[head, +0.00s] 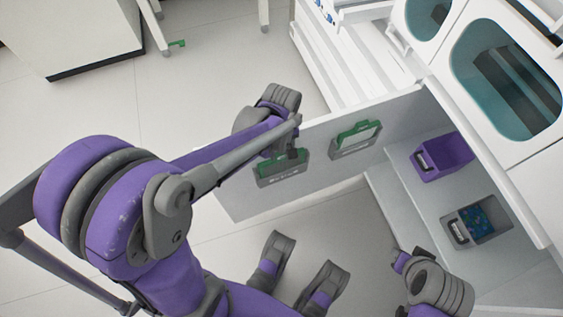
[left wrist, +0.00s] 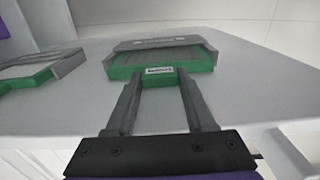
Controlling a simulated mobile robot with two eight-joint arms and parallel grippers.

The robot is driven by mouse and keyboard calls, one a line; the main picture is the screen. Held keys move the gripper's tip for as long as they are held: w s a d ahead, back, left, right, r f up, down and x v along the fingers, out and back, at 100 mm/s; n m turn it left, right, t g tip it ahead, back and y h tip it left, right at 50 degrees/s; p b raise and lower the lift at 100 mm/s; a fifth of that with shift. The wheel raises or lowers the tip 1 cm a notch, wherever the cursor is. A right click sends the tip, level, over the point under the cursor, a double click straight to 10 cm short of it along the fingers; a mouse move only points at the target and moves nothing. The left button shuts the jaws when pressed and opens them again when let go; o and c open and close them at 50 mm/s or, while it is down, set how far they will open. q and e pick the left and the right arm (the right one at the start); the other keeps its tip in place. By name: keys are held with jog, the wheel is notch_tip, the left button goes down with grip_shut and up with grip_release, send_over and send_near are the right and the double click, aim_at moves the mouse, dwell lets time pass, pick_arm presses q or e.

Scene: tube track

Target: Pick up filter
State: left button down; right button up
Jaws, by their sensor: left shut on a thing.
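A green filter (head: 268,166) sits in a grey holder (head: 272,183) on a light panel in the head view. In the left wrist view the filter (left wrist: 118,68) has a pleated grey face and a labelled front tab, with the grey holder (left wrist: 150,43) around its far side. My left gripper (left wrist: 158,82) is shut on the tab, one finger at each side. In the head view my left gripper (head: 297,154) is at the filter's right part and hides some of it. The filter is still within the holder.
A second green-framed filter (head: 345,138) sits in another holder to the right on the panel (head: 310,130). A purple bin (head: 432,172) and a grey bin (head: 490,232) stand inside the white cabinet. Open floor (head: 110,105) lies at the left.

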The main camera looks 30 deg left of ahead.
pick_arm(q)
jog(key=shift+r, duration=0.1)
jog(key=shift+r, duration=0.6)
notch_tip(320, 180, up, 27)
jog(key=p, duration=0.7)
jog(key=shift+f, duration=0.15)
jog(key=shift+r+p, duration=0.2)
jog(key=shift+p, duration=0.15)
jog(key=shift+a, duration=0.1)
